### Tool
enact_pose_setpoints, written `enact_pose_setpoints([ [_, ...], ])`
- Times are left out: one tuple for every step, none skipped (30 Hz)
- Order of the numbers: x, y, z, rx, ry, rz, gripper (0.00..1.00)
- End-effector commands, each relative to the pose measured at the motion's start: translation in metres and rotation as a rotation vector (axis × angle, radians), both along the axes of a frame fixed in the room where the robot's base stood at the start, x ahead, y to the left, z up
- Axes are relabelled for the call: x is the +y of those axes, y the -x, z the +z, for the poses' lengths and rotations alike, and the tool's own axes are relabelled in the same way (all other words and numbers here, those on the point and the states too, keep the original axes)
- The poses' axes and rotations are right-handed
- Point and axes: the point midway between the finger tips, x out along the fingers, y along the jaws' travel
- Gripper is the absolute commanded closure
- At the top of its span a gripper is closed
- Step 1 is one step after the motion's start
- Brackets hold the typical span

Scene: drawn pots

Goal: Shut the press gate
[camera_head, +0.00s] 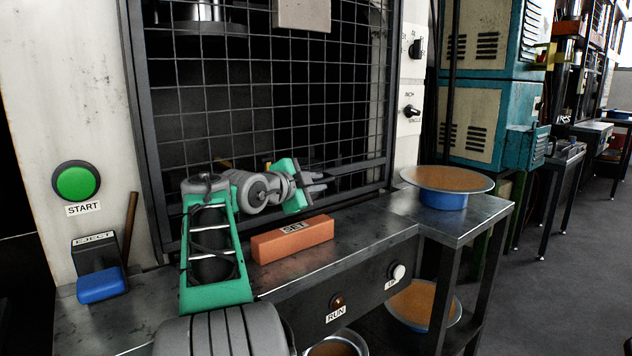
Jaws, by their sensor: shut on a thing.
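The press gate (262,95) is a dark wire mesh panel in a dark frame, standing across the press opening. Its lower rail (364,170) runs just above the bench, with a narrow dark band beneath it at the right. My gripper (318,183) is at this lower rail, right of the middle, with its fingers pointing right. It is shut on the gate at the rail; the exact contact is partly hidden by the fingers. My green and grey arm reaches up from the bottom and covers the gate's lower left part.
An orange block marked SET (292,241) lies on the bench (375,240) just below my gripper. A green START button (76,182) and a blue EJECT pedal (101,286) are at the left. A wide pan on a blue base (443,198) stands at the right.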

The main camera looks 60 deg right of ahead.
Motion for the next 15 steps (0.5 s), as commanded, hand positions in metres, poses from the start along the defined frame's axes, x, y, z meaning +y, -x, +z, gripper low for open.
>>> enact_pose_setpoints([
  [0.0001, 0.0002, -0.0116, 0.001, -0.003, 0.0, 1.0],
  [0.0001, 0.0002, -0.0133, 0.0, -0.003, -0.001, 1.0],
  [0.0001, 0.0002, -0.0153, 0.0, -0.003, -0.001, 1.0],
  [0.0001, 0.0001, -0.0164, 0.0, -0.002, 0.0, 1.0],
  [0.0001, 0.0001, -0.0171, 0.0, -0.002, 0.0, 1.0],
  [0.0, 0.0, -0.0179, 0.001, -0.003, 0.0, 1.0],
  [0.0, 0.0001, -0.0184, 0.001, -0.003, 0.0, 1.0],
  [0.0, 0.0, -0.0187, 0.001, -0.003, 0.0, 1.0],
  [0.0, 0.0, -0.0191, 0.002, -0.004, -0.001, 1.0],
  [-0.0001, 0.0001, -0.0194, 0.003, -0.005, -0.001, 1.0],
  [0.0, 0.0, -0.0195, 0.003, -0.005, -0.001, 1.0],
  [-0.0001, 0.0001, -0.0198, 0.004, -0.006, -0.001, 1.0],
  [-0.0001, 0.0001, -0.0202, 0.004, -0.007, -0.002, 1.0],
  [-0.0001, 0.0001, -0.0206, 0.004, -0.008, -0.001, 1.0],
  [-0.0001, 0.0001, -0.021, 0.005, -0.009, -0.001, 1.0],
])
